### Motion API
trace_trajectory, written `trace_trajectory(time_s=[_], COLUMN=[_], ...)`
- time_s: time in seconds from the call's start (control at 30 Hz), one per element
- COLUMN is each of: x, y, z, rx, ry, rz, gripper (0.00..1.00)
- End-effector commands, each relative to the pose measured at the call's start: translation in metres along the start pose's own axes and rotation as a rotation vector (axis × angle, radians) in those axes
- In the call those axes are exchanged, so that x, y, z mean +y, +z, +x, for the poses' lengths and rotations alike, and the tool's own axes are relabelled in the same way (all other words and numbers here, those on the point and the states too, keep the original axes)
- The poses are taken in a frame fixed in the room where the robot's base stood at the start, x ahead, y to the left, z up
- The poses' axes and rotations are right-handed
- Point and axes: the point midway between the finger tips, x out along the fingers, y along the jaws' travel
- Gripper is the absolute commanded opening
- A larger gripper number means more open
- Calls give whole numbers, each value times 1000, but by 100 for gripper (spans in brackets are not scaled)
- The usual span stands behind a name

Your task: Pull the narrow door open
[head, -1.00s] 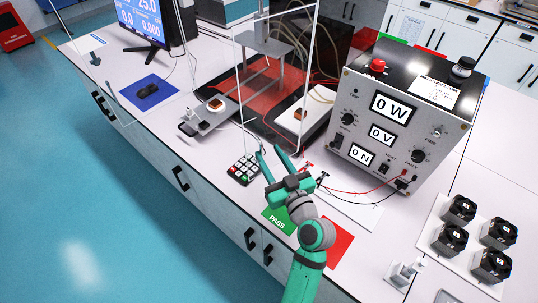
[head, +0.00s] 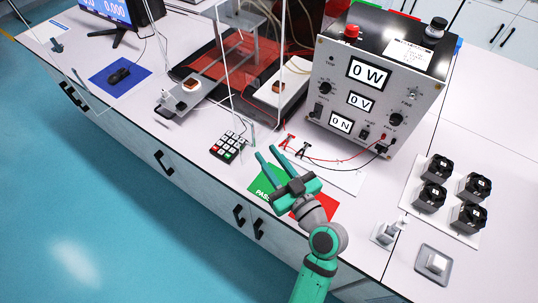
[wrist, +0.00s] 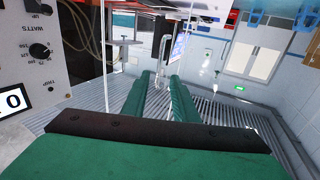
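Thin white edges (head: 230,60) outline what looks like clear panels around the test rig; I cannot tell whether one is the narrow door. The bench front below has closed cabinet fronts with black handles, two of them close together (head: 240,215) (head: 258,228). My gripper (head: 270,156) is over the bench top, above the green PASS mat, with its two green fingers apart and nothing between them. In the wrist view the fingers (wrist: 157,82) are also apart. Past their tips is a pale upright curved bar (wrist: 163,50), blurred, that I cannot identify; no contact shows.
The tester box (head: 372,85) with its displays stands right of the gripper. A keypad (head: 229,147), red and black clip leads (head: 330,158) and a red mat (head: 322,206) lie nearby. Black units (head: 432,195) stand at the right. The floor (head: 90,220) at left is clear.

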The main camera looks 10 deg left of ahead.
Motion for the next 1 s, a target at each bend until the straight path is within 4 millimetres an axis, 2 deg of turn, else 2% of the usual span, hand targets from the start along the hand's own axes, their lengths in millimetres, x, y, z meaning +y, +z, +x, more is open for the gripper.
trace_trajectory(time_s=[0.03, 0.1, 0.13, 0.27, 0.57, 0.8, 1.0], x=[0, 1, 2, 7, 22, 33, 37], y=[0, 0, -1, -3, -19, -35, -43], z=[0, 0, 0, 0, -11, -32, -46], rx=[0, 0, 0, -4, -75, -204, -299], ry=[0, -1, -4, -35, -183, -284, -319], rz=[0, 12, 27, 171, 797, 1255, 1481], gripper=[19, 2, 0, 0, 0, 0, 0])
